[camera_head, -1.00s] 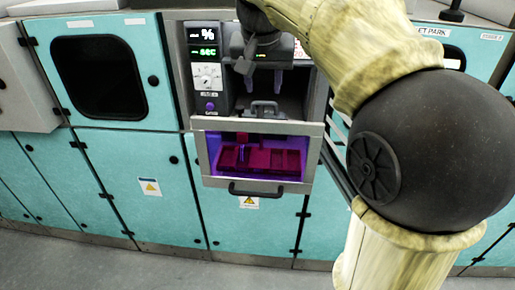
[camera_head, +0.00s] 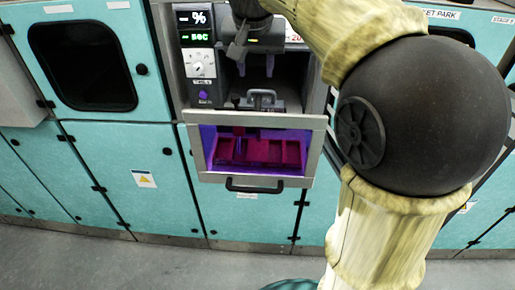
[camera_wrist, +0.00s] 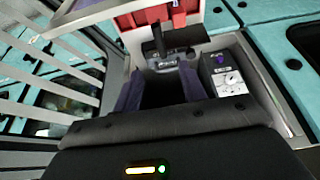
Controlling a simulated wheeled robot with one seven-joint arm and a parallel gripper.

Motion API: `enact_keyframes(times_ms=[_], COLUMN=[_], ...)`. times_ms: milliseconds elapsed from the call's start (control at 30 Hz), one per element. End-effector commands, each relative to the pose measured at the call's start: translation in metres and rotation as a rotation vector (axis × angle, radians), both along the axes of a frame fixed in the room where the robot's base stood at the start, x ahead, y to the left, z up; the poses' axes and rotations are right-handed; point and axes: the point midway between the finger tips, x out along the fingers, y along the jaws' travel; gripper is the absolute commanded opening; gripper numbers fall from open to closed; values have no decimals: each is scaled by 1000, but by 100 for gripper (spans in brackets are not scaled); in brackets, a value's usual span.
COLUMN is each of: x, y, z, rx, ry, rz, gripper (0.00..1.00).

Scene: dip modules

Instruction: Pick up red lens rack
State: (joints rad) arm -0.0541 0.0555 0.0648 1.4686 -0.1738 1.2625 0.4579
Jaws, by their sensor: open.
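The red lens rack (camera_head: 262,152) sits low in the machine, behind a framed window under purple light. It looks dark red with several sections. In the wrist view, part of the red rack (camera_wrist: 178,20) shows at the top edge, past a dark handle. My gripper (camera_head: 256,66) is inside the machine's upper opening, above and behind the window frame, apart from the rack. In the wrist view its two purple-tinted fingers (camera_wrist: 160,92) stand apart with nothing held between them. Part of the rack is hidden by the frame.
The window frame has a dark handle (camera_head: 255,187) along its bottom. A grey upright handle (camera_head: 263,98) stands behind the frame's top edge. A panel with a dial (camera_head: 200,63) is at the left of the opening. Teal cabinets (camera_head: 137,172) flank the machine; the grey floor in front is clear.

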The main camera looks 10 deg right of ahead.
Motion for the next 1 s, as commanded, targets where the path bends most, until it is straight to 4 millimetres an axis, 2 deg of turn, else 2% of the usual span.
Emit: enact_keyframes(times_ms=[300,533,667,1000], x=[20,34,37,38], y=[-7,-10,-9,-10], z=[-53,-86,-94,-96], rx=[0,0,0,0], ry=[5,3,0,2], rz=[-1,3,5,5], gripper=[42,42,42,42])
